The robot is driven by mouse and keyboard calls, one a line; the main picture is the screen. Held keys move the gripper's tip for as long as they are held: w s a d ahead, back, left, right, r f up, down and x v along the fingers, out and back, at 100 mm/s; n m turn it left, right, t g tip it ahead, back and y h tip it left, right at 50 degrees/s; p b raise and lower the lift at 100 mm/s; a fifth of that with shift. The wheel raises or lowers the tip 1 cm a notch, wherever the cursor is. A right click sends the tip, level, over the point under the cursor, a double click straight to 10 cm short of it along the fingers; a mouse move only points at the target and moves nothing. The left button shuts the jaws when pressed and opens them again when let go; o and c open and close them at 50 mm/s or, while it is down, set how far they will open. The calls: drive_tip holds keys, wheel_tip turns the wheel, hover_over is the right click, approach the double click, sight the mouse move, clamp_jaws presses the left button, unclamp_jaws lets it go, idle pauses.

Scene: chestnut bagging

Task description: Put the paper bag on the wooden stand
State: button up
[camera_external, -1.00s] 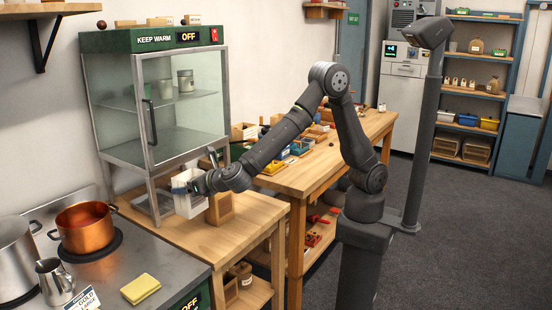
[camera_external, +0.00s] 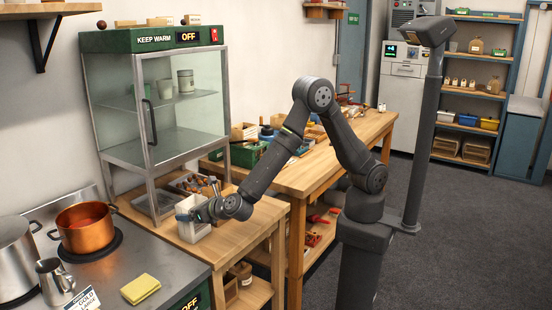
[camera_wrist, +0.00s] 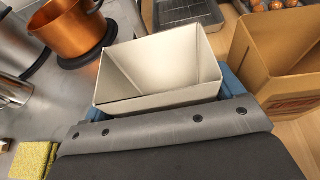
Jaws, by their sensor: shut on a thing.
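The paper bag is white, open-topped and looks empty. It shows in the external view (camera_external: 193,231) low over the wooden side table and in the wrist view (camera_wrist: 160,72). My gripper (camera_external: 188,216) is shut on it, with blue fingers at its two sides in the wrist view (camera_wrist: 162,98). The bag is about upright; I cannot tell whether its base touches the table.
The glass warming cabinet (camera_external: 165,110) stands behind the bag, with a metal tray (camera_external: 160,203) beneath it. A tray of chestnuts (camera_external: 195,183) lies further back. A copper pot (camera_external: 85,230) and yellow sponge (camera_external: 141,289) are on the left counter.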

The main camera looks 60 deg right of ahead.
sight(185, 202)
drive_tip(key=o, duration=1.1)
drive_tip(key=shift+f, duration=0.1)
drive_tip(key=v, duration=1.2)
drive_tip(key=shift+r, duration=0.2)
drive_tip(key=shift+w, duration=0.1)
drive_tip(key=x, duration=1.2)
drive_tip(key=shift+r, duration=1.8)
drive_tip(key=shift+f, duration=0.1)
